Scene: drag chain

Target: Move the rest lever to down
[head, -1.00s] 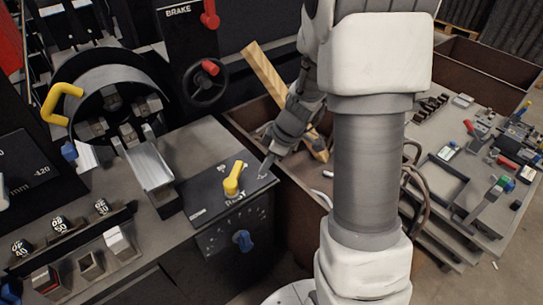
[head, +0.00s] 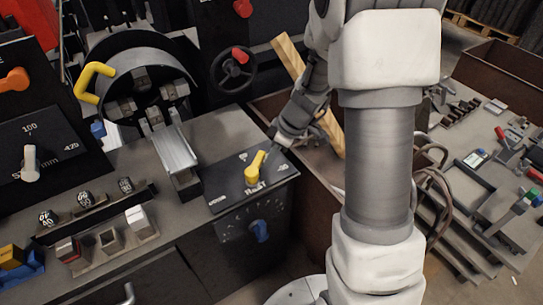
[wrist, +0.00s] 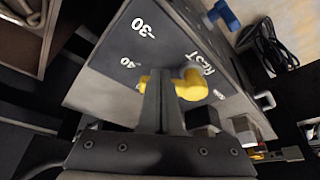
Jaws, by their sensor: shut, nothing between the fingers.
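The yellow rest lever (head: 254,167) stands on the dark panel (head: 225,194) marked REST, at the right end of the machine bench. In the head view it leans up and to the right. In the wrist view the lever (wrist: 190,86) lies behind my fingertips, with yellow showing on both sides of them. My gripper (head: 271,148) is shut and empty, just right of the lever's upper end. Its narrow fingers also show in the wrist view (wrist: 162,80). I cannot tell whether they touch the lever.
A blue knob (head: 259,230) sits on the panel's front face. A metal channel (head: 175,153) and a round chuck (head: 137,88) are to the left. A bin with a wooden plank (head: 330,125) stands behind my gripper. A tool table (head: 470,185) is at the right.

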